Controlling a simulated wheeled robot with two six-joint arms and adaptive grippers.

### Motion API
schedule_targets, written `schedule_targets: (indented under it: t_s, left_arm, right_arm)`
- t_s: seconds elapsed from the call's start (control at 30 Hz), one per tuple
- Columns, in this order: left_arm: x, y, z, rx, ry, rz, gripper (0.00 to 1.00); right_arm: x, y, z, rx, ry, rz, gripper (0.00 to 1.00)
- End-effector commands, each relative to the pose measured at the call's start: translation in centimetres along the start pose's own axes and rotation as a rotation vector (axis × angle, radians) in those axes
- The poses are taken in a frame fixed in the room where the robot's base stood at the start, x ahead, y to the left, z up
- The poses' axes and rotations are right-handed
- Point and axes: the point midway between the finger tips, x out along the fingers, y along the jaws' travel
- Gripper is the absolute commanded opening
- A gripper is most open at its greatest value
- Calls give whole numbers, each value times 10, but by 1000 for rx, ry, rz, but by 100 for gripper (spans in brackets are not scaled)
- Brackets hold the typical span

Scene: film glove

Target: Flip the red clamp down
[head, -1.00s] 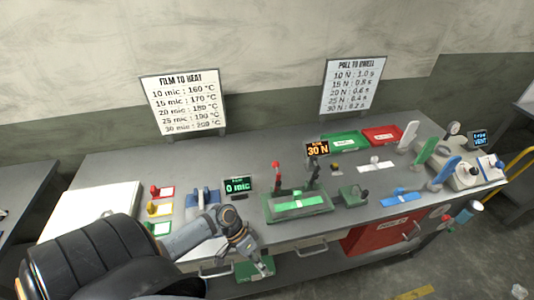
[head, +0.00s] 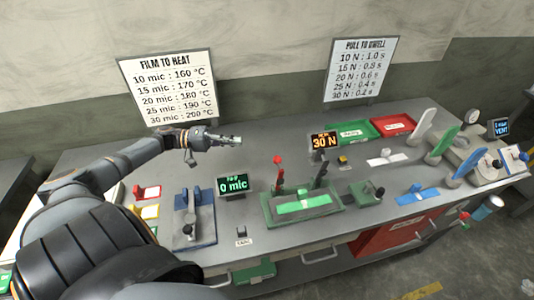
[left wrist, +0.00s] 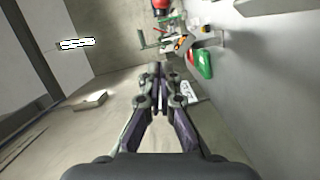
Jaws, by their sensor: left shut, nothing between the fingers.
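The red-topped clamp lever (head: 279,172) stands upright at the left end of a green fixture (head: 268,213) on the grey bench in the head view. A dark lever (head: 319,174) also stands upright on the fixture, to its right. My left gripper (head: 238,139) is shut and empty, raised over the back of the bench, to the left of and beyond the red lever and apart from it. Its closed fingers (left wrist: 157,75) also show in the left wrist view. My right gripper is not in view.
A "0 mic" display (head: 233,184) stands left of the fixture and a "30 N" display (head: 323,142) behind it. A blue device (head: 195,217) sits further left. Green (head: 352,132) and red (head: 395,125) trays lie at the back right. The film chart (head: 168,88) stands behind my arm.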

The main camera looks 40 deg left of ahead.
Motion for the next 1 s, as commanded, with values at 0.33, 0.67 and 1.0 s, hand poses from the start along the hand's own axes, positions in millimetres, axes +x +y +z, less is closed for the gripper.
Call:
schedule_targets:
  t_s: [0.33,0.67,1.0]
  left_arm:
    - [44,1,1,0,0,7,0]
    - [104,6,11,-6,-4,-1,0]
    - [110,0,40,-3,-1,-1,0]
  right_arm:
    - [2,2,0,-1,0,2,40]
    - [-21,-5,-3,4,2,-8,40]
    - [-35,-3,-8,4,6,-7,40]
